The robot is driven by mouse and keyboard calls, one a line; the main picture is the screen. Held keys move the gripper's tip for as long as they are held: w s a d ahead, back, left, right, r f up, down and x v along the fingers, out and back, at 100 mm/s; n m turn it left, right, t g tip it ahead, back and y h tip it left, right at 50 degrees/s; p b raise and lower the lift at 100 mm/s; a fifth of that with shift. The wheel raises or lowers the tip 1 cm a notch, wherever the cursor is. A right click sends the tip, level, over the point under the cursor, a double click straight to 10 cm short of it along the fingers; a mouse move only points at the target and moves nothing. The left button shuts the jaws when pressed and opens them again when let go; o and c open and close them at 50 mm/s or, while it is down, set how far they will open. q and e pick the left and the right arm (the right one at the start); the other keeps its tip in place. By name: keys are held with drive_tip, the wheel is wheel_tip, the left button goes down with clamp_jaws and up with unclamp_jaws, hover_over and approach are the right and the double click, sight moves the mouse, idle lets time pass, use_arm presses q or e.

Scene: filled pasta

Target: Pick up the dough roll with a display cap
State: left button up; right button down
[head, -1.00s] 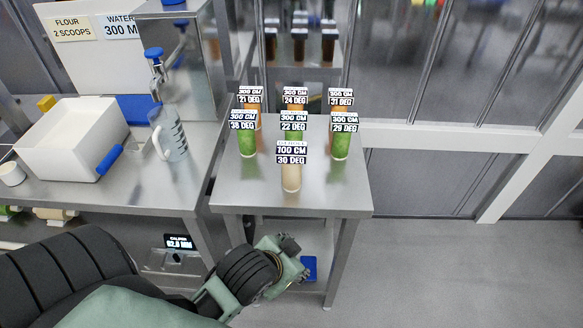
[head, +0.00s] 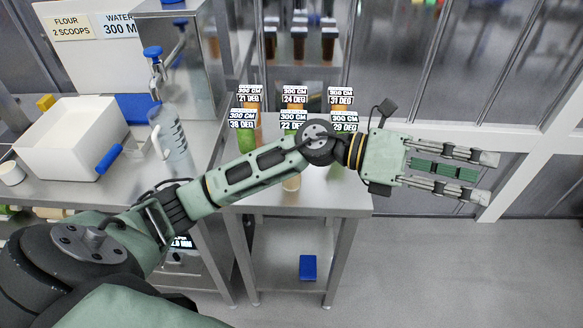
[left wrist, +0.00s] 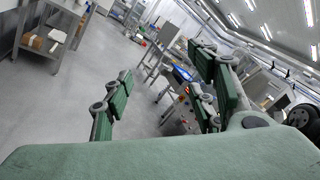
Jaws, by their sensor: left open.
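Several upright rolls with black-and-white display caps stand on the small steel table (head: 330,195). The pale dough roll (head: 291,183) at the front shows only its lower end; my left arm hides its cap. Behind it are green rolls, one at the left (head: 246,141), and orange rolls, one at the back middle (head: 294,104). My left gripper (head: 486,178) is open and empty, pointing right, beyond the table's right edge and away from the rolls. Its spread fingers also show in the left wrist view (left wrist: 160,95). My right gripper is not in view.
At left, a counter carries a white bin (head: 72,138), a clear jug (head: 168,135) and a tap. A blue block (head: 308,268) lies on the small table's lower shelf. Glass-panelled walls stand behind. The floor at right is clear.

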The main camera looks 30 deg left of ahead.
use_arm(q)
drive_tip(key=w+a+f+m+g+y, duration=0.25)
drive_tip(key=a+f+m+y, duration=0.25)
drive_tip(key=a+f+y, duration=0.5)
drive_tip(key=a+r+g+y, duration=0.15)
drive_tip(key=a+y, duration=0.65)
drive_tip(key=a, duration=1.7)
drive_tip(key=shift+n, duration=0.3)
drive_tip(key=f+p, duration=0.1)
drive_tip(key=f, duration=0.2)
drive_tip(key=f+p, duration=0.1)
drive_tip(key=f, duration=0.3)
drive_tip(key=f+p, duration=0.1)
drive_tip(key=f, duration=0.3)
drive_tip(key=shift+w+d, duration=0.25)
drive_tip(key=shift+w, duration=0.15)
drive_tip(key=shift+f+p, duration=0.3)
drive_tip(key=shift+f, duration=0.1)
clamp_jaws()
